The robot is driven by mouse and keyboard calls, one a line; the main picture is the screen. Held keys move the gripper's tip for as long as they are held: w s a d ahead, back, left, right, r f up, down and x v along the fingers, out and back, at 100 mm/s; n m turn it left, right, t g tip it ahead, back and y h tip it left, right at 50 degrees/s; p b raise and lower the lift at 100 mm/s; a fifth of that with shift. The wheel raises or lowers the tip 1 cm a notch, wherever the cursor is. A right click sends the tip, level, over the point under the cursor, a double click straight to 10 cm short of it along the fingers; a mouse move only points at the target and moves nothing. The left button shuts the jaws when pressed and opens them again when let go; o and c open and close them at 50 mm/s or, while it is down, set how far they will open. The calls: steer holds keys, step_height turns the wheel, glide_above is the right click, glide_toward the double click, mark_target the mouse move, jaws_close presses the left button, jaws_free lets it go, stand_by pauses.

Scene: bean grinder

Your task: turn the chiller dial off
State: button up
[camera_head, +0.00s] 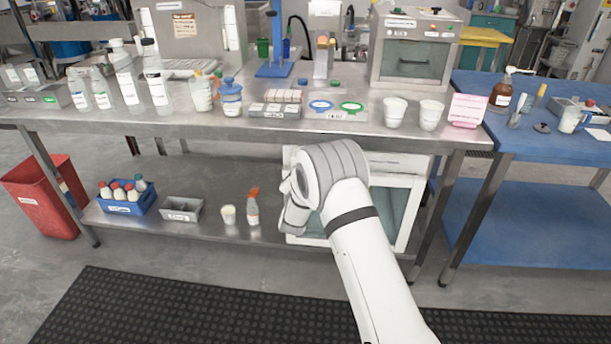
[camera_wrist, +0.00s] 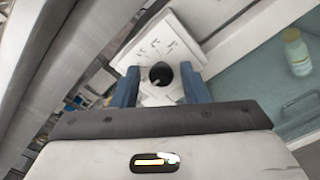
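The chiller is a white cabinet with a glass door (camera_head: 398,212) on the lower shelf, partly hidden behind my arm in the head view. In the wrist view its white panel (camera_wrist: 163,38) carries small dark markings and a round black dial (camera_wrist: 160,74). The dial has a light mark at its lower left; the setting is too small to read. My gripper (camera_wrist: 160,70) is open. Its two blue fingers stand on either side of the dial, with a gap showing at each side. Whether the fingertips touch the panel cannot be told. The fingers are hidden in the head view.
The steel table (camera_head: 215,126) above holds bottles, cups and trays. Its lower shelf holds a blue crate (camera_head: 128,205), a grey bin (camera_head: 181,211) and a spray bottle (camera_head: 252,210). A yellow-capped bottle (camera_wrist: 297,52) shows behind the chiller's glass. A blue table (camera_head: 540,215) stands right.

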steer(key=shift+o, duration=0.4)
steer(key=s+p, duration=0.1)
steer(key=s, duration=0.6)
steer(key=shift+s, duration=0.4)
steer(key=shift+a, duration=0.1)
